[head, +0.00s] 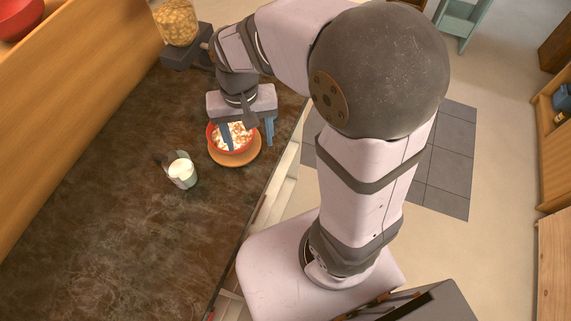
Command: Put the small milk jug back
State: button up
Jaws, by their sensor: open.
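The small milk jug (181,171) stands upright on the dark countertop, with white milk showing inside it. It is left of and nearer than the red bowl (212,139), which holds milk and cereal and sits on an orange-brown round plate (238,159). My gripper (248,145) is open above the bowl, with its two blue fingers spread. One finger overlaps the bowl in the picture and the other is to its right. The gripper appears empty and is apart from the jug. Part of the bowl is hidden behind the gripper.
A cereal container (177,22) on a dark base stands at the back of the dark countertop (95,240). Another red bowl (18,18) is at the upper left by the wooden panel (75,95). The counter nearer than the jug is clear.

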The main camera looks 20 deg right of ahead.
jog(key=s+d+f+n, duration=0.2)
jog(key=s+d+f, duration=0.2)
jog(key=s, duration=0.4)
jog(key=shift+s+d+n, duration=0.15)
jog(key=shift+d+n, duration=0.25)
jog(key=shift+d, duration=0.4)
